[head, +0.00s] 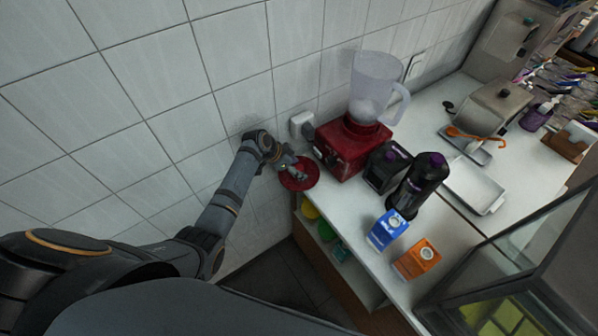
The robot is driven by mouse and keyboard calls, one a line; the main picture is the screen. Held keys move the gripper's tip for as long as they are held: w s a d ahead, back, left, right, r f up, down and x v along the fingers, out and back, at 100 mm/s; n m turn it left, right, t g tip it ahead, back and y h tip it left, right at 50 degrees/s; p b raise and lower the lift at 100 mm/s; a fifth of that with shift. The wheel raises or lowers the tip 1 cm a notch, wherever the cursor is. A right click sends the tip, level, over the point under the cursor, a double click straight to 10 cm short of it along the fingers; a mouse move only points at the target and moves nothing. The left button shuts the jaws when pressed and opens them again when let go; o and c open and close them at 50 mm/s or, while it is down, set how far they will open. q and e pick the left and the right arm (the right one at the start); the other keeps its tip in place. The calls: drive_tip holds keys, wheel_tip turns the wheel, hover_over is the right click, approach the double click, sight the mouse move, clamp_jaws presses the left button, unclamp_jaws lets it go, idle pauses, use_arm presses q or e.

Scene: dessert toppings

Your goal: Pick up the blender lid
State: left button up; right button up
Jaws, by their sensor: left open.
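The blender lid (311,180), a red round disc, lies at the left end of the white counter, left of the blender. The blender has a red base (352,150) and an upright clear jar (374,92) with no lid on it. My left gripper (296,174) reaches in from the left and is open, with its fingers over the lid. The gripper hides part of the lid, and I cannot tell whether the fingers touch it. My right gripper does not show.
A black appliance (383,168) and a black bottle (420,184) stand right of the blender. A blue carton (387,230) and an orange carton (416,260) stand nearer. A white tray (474,186) lies farther right. The tiled wall (150,100) is close behind the left arm.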

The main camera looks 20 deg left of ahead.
use_arm(q)
drive_tip(key=shift+c, duration=0.5)
clamp_jaws()
drive_tip(key=shift+r, duration=0.1)
